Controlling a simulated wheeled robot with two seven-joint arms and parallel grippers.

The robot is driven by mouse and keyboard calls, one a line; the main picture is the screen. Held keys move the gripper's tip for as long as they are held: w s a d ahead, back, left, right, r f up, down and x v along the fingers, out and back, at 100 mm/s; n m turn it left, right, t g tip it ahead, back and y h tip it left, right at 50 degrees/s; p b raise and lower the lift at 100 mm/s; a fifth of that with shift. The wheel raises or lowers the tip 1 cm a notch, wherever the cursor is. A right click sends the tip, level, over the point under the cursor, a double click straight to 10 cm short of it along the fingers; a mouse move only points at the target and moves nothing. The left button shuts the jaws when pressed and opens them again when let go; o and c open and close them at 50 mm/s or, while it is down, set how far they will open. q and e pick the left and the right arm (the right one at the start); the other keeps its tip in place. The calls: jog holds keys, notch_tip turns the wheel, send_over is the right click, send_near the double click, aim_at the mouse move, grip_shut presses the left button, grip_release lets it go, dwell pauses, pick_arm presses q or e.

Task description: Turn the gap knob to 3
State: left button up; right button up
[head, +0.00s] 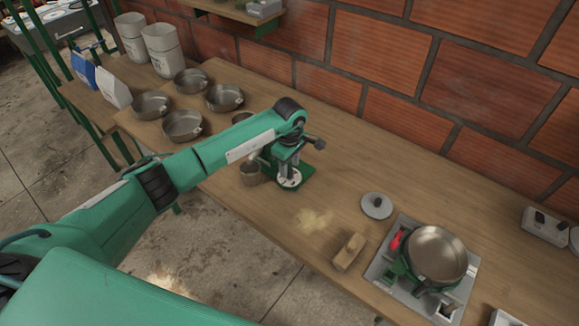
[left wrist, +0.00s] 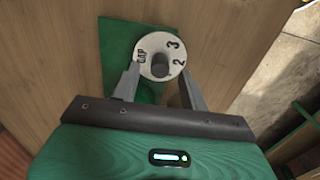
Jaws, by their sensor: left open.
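The gap knob is a round white dial (left wrist: 148,43) with a grey post at its centre. It bears the marks GAP, 3 and 2. In the left wrist view, GAP is at its left, 3 at its upper right and 2 at its right. The dial also shows in the head view (head: 290,180), on a green plate (head: 308,171). My left gripper (head: 287,171) points down over the dial. In the left wrist view its open fingers (left wrist: 158,72) stand either side of the central post, with gaps to it. My right gripper is not in view.
A metal cup (head: 250,172) stands left of the dial. Several metal pans stand at the bench's far left. A grey lid (head: 376,206), a wooden block (head: 349,251) and a burner with a pan (head: 436,255) are to the right. A brick wall (head: 380,60) backs the bench.

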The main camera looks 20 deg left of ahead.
pick_arm(q)
jog(key=shift+f, duration=1.45)
jog(key=shift+c, duration=0.4)
grip_shut()
